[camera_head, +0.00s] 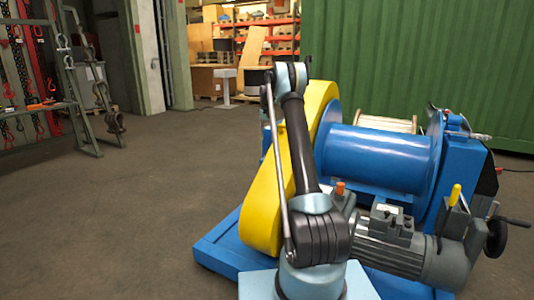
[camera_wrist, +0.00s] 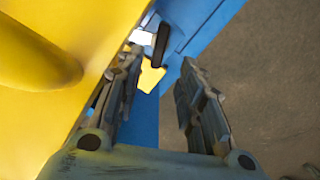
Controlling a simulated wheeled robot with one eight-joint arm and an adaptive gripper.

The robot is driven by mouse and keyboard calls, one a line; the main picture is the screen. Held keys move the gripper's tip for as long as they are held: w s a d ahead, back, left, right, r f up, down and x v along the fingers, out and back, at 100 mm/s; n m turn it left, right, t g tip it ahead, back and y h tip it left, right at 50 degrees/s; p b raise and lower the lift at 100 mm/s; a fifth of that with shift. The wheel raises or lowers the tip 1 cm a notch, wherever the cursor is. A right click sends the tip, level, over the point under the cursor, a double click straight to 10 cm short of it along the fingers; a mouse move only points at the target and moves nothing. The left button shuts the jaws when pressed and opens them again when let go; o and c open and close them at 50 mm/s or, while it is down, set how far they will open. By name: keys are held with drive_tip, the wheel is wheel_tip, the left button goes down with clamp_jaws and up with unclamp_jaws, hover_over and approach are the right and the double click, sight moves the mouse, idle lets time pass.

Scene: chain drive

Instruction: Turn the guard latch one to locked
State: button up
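The yellow chain guard (camera_head: 262,208) stands on the left side of the blue winch in the head view, partly behind my arm. It also fills the left of the wrist view (camera_wrist: 70,25). A small latch with a dark rounded handle (camera_wrist: 162,41) and a pale plate (camera_wrist: 143,38) shows at the guard's edge, beyond my fingertips. I cannot tell which latch number it is. My gripper (camera_wrist: 160,72) is open and empty; its left finger is close beside the guard, the right finger over the blue frame's edge. The head view hides my gripper and the latch.
The blue frame (camera_wrist: 187,22) runs beside the guard in the wrist view, with a small yellow piece (camera_wrist: 150,76) between the fingers. In the head view, the blue drum (camera_head: 375,155) and grey motor (camera_head: 400,255) stand right of my arm. Open floor (camera_head: 130,210) lies left.

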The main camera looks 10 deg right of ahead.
sight(267, 151)
wheel_tip(267, 151, down, 10)
drive_tip(key=shift+r, duration=0.25)
drive_tip(key=shift+c, duration=0.2)
clamp_jaws()
